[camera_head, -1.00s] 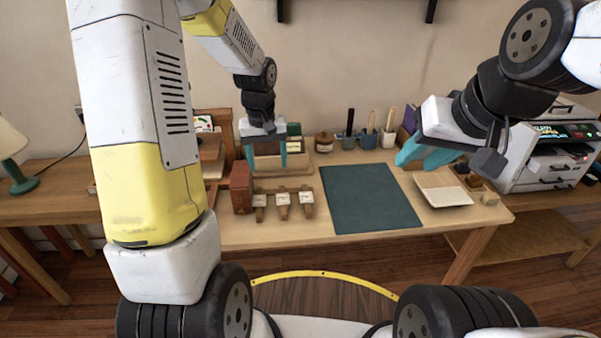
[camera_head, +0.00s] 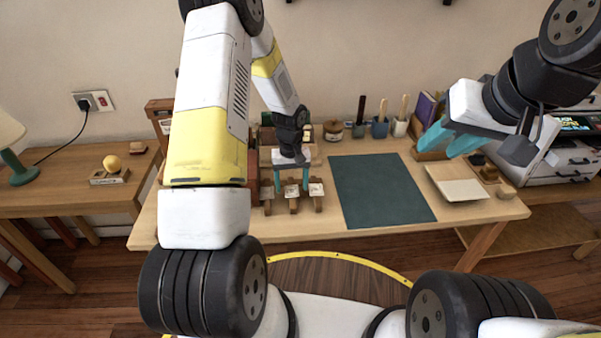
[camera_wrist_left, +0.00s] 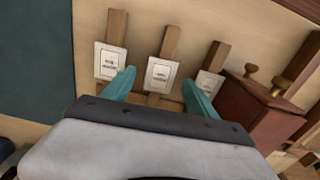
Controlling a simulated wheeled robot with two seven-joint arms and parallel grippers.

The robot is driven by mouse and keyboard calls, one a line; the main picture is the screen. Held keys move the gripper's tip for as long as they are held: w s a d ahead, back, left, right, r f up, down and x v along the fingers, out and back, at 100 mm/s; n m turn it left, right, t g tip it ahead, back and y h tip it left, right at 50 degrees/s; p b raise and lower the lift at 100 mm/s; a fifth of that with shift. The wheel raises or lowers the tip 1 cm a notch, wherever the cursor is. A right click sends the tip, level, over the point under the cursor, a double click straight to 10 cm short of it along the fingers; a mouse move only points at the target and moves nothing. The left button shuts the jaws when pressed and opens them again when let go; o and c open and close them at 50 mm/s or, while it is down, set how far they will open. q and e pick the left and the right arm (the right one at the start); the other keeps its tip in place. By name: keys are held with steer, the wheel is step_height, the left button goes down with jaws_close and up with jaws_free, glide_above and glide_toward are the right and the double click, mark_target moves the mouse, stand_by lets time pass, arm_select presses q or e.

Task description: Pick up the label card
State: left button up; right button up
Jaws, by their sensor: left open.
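Three white label cards rest on small wooden holders near the table's front edge. In the left wrist view they are the left card (camera_wrist_left: 109,62), the middle card (camera_wrist_left: 159,74) and the right card (camera_wrist_left: 209,84). In the head view, the middle card (camera_head: 291,192) is between the other two. My left gripper (camera_head: 292,186) is open and empty above the holders. In the wrist view its teal fingers (camera_wrist_left: 160,85) stand on either side of the middle card; contact cannot be told. My right gripper (camera_head: 447,138) is raised at the right, with nothing seen in it.
A dark green mat (camera_head: 380,190) lies right of the holders. A shallow tray (camera_head: 458,188) is further right. A reddish-brown box (camera_wrist_left: 255,107) stands close beside the holders. Tool cups (camera_head: 380,127) line the back. The table strip before the mat is clear.

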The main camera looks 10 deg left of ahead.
arm_select(q)
steer(key=shift+f, duration=0.25)
steer(key=shift+f, duration=0.25)
stand_by(0.4)
steer(key=shift+c, duration=0.2)
steer(key=c, duration=1.4)
